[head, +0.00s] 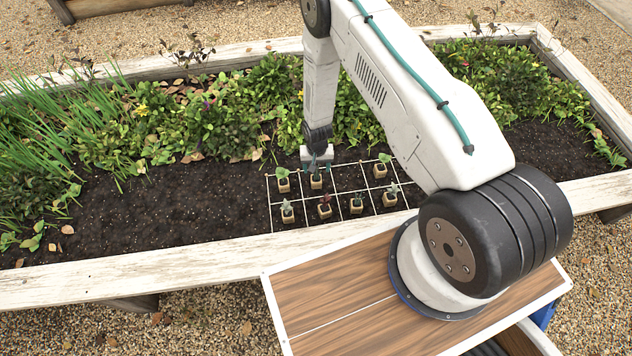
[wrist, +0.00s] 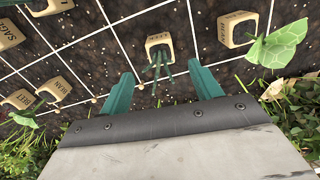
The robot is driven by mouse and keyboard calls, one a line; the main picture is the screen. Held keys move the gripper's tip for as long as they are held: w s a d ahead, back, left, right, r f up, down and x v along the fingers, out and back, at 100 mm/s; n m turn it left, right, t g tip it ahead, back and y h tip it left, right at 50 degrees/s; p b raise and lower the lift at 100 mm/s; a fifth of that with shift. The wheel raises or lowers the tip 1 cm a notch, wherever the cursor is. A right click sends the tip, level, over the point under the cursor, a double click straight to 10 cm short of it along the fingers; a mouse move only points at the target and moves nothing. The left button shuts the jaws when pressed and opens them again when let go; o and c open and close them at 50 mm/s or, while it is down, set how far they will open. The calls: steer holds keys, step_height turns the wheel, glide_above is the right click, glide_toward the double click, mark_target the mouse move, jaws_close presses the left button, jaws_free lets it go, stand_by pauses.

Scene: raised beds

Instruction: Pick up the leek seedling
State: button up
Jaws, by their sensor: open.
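The leek seedling (wrist: 157,66) has thin, upright blue-green leaves and grows from a small tan pot block (wrist: 160,45) with a dark label I cannot clearly read. In the head view I take it to be the pot (head: 316,182) in the far row of the string grid, just under my gripper (head: 318,163). In the wrist view my gripper (wrist: 165,82) has its two teal fingers spread wide apart, with the leaf tips lying between them and the pot just beyond. Nothing is held. The fingers appear clear of the pot.
Other potted seedlings stand close by, such as a broad-leaved one (head: 283,184) to the left and a bean pot (wrist: 53,89) in the wrist view. White strings (head: 335,193) cross the soil. Leafy plants (head: 215,115) crowd behind. Bare soil (head: 150,205) lies left.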

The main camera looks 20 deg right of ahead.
mark_target(316, 178)
step_height(316, 178, down, 8)
steer(key=shift+s+a+r, duration=0.1)
steer(key=c, duration=1.1)
